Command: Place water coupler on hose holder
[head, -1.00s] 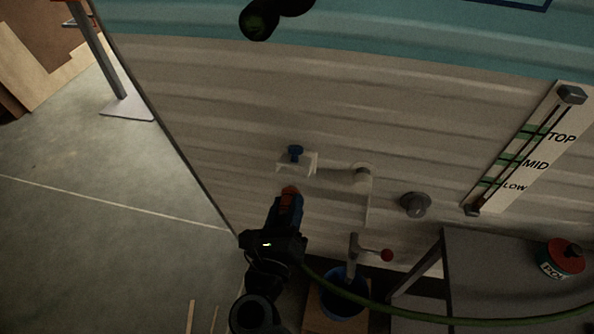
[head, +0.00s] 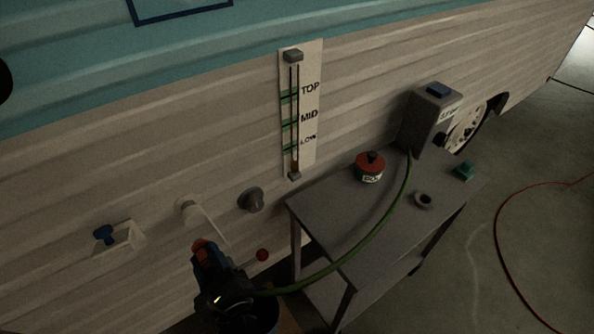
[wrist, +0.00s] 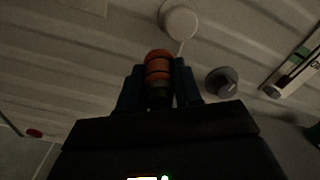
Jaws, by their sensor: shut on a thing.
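My gripper (head: 203,250) is shut on the orange-ended water coupler (head: 201,244) at the lower left in the head view. In the wrist view my gripper (wrist: 158,88) has the ribbed orange coupler (wrist: 158,65) between its two fingers, pointing at the camper wall. A green hose (head: 365,243) runs from beside my gripper across the table to a grey box. I cannot tell for certain which fixture is the hose holder. A grey round fitting (head: 251,200) on the wall, right of the coupler, also shows in the wrist view (wrist: 221,81).
A white bracket with a blue knob (head: 104,235) is at left. The grey table (head: 330,220) holds a red-topped can (head: 370,167), a dark ring (head: 424,200) and the grey box (head: 432,120). A red-ball lever (head: 262,255) is near my gripper.

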